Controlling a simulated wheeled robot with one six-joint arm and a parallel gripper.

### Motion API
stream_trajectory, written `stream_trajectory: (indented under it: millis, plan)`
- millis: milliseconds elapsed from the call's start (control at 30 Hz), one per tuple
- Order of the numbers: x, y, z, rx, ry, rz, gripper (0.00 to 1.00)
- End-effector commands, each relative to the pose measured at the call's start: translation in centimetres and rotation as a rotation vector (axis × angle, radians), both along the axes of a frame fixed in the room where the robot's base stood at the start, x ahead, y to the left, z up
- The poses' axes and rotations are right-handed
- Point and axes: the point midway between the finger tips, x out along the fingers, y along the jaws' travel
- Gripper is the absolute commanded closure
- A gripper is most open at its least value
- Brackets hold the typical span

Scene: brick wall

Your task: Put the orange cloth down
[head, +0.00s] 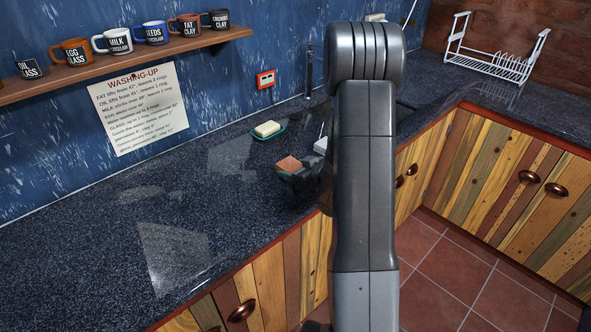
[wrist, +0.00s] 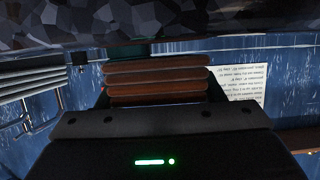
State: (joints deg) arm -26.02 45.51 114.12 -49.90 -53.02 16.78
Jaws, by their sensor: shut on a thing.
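The orange cloth (head: 289,163) is a small folded pad between the fingers of my gripper (head: 296,174), over the dark speckled counter (head: 120,215) left of my arm. In the wrist view the orange cloth (wrist: 155,82) shows as stacked orange-brown folds just beyond the dark gripper body (wrist: 150,135). My gripper is shut on it. The counter surface (wrist: 150,18) fills the top of the wrist view, close to the cloth. I cannot tell whether the cloth touches it. My arm hides part of the counter and the sink area behind.
A soap bar (head: 267,128) lies on a green dish behind the cloth. A white dish rack (head: 494,52) stands at the back right. Several labelled mugs (head: 154,33) line a wall shelf above a washing-up notice (head: 139,108). The counter to the left is clear.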

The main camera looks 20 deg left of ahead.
Motion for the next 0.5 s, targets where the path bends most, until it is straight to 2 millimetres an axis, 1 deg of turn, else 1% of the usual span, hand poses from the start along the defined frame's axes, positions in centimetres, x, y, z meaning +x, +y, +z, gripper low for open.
stream_trajectory:
  millis: [200,233,300,333,500]
  plan:
    - [0.01,0.00,-0.49,0.000,0.000,0.000,0.64]
    - [0.00,0.00,-0.37,0.000,0.000,0.000,0.35]
    - [0.01,-0.01,-0.29,0.000,0.000,0.000,0.21]
    - [0.00,0.00,-0.29,0.000,0.000,0.000,0.17]
    - [0.00,-0.01,-0.29,0.000,0.000,0.000,0.17]
